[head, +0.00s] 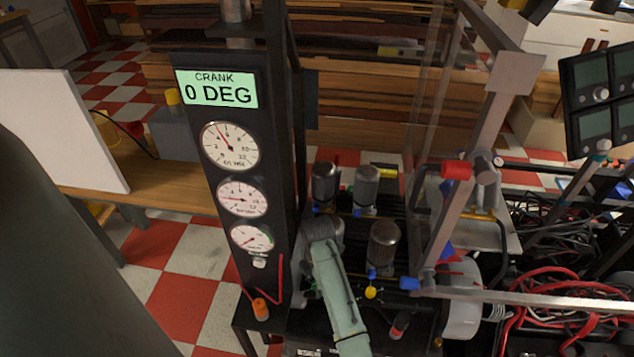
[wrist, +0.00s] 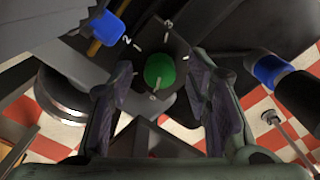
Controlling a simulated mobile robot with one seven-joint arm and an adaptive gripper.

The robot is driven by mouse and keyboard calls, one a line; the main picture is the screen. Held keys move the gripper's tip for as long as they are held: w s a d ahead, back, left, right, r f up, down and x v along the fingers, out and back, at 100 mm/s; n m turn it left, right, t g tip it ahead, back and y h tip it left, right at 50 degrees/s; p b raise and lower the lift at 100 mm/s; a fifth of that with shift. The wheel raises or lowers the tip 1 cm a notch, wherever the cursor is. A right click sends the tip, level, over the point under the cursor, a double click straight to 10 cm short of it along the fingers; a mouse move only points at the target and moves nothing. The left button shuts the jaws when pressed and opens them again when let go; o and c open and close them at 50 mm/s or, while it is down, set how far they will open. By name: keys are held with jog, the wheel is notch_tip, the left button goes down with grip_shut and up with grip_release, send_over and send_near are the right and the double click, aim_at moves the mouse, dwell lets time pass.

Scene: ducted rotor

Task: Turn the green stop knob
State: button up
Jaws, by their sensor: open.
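The green stop knob (wrist: 159,71) shows in the wrist view as a round green cap on a dark panel, with the marks 2 and 3 beyond it. A small pale mark sits just below it. My gripper (wrist: 158,84) is open, with one dark finger to the left and one to the right of the knob. The knob appears in the gap between the fingertips, with space on both sides; I cannot tell how far in front of them it is. In the head view my arm reaches into the machine, and I cannot make out the fingers or the green knob there.
Blue caps stand at the upper left (wrist: 106,27) and right (wrist: 268,70) in the wrist view. In the head view, a gauge panel (head: 219,143) reading CRANK 0 DEG stands left of my arm. Metal cylinders (head: 384,247) and a frame post (head: 464,180) stand to its right.

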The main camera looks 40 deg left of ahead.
jog(key=shift+c, duration=0.2)
grip_shut()
dwell(0.4)
